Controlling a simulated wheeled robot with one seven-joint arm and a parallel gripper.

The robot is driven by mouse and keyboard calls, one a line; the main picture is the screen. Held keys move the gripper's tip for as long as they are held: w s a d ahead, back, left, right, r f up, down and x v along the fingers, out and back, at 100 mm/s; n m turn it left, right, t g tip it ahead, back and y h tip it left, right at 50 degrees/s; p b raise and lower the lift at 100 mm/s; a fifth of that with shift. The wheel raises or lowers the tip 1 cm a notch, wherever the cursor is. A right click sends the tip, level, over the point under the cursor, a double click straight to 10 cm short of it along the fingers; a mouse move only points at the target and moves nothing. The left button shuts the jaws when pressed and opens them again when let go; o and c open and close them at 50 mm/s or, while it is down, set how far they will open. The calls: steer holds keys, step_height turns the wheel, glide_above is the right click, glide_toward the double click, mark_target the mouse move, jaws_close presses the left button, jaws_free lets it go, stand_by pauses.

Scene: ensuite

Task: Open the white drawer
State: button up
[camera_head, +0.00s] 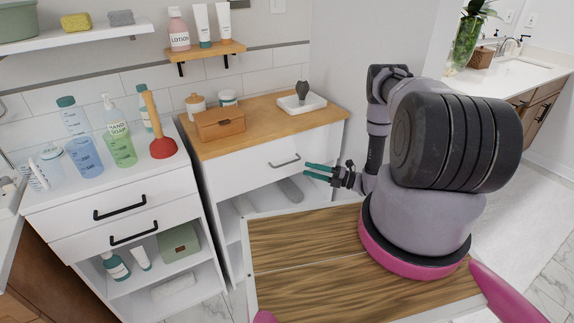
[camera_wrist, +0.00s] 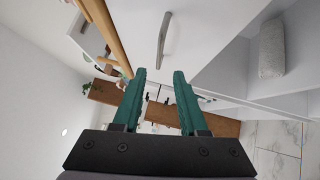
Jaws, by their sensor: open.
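The white drawer (camera_head: 250,171) is in the wood-topped cabinet and looks shut. Its curved grey handle (camera_head: 285,160) is at the front. In the wrist view, the drawer front (camera_wrist: 205,32) is at the top, with the handle (camera_wrist: 164,40) beyond my fingertips, roughly in line with the gap between them. My gripper (camera_head: 305,170) has teal fingers, is open and empty, and is just right of the handle. In the wrist view my gripper (camera_wrist: 160,73) shows both fingers apart, with nothing between them. The handle appears apart from the fingertips.
A second white cabinet (camera_head: 105,197) on the left has two drawers with black handles. A wooden box (camera_head: 220,124) and white tray (camera_head: 302,104) stand on the wooden top (camera_head: 258,122). An open shelf below the drawer holds a grey roll (camera_head: 291,190). Tiled floor lies right.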

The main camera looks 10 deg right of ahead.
mark_target(288, 163)
steer(key=x, duration=0.9)
steer(key=shift+w+a+r, duration=0.1)
steer(key=shift+w+a, duration=0.05)
steer(key=shift+a, duration=0.1)
jaws_close()
stand_by(1.0)
